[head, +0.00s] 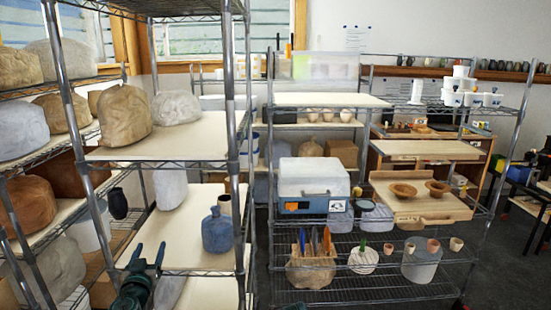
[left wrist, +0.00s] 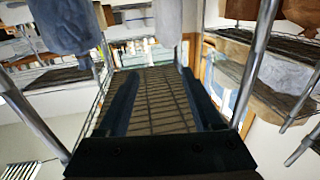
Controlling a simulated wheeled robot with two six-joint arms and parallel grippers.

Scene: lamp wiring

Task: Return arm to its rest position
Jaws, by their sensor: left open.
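My left gripper (head: 149,250) shows low in the head view, left of centre, dark, with its two fingers pointing up and apart. It is in front of the near wire shelf rack (head: 232,110), and nothing is between its fingers. In the left wrist view my left gripper (left wrist: 160,75) shows two parallel dark fingers spread wide, with only distant shelving behind the gap. My right gripper does not show in either view. No lamp or wiring is visible.
The near rack holds wrapped lumps (head: 125,115) and a blue-grey bottle (head: 217,231) close to my left gripper. Farther back, another rack holds a blue-and-white box (head: 312,185) and wooden bowls (head: 403,190).

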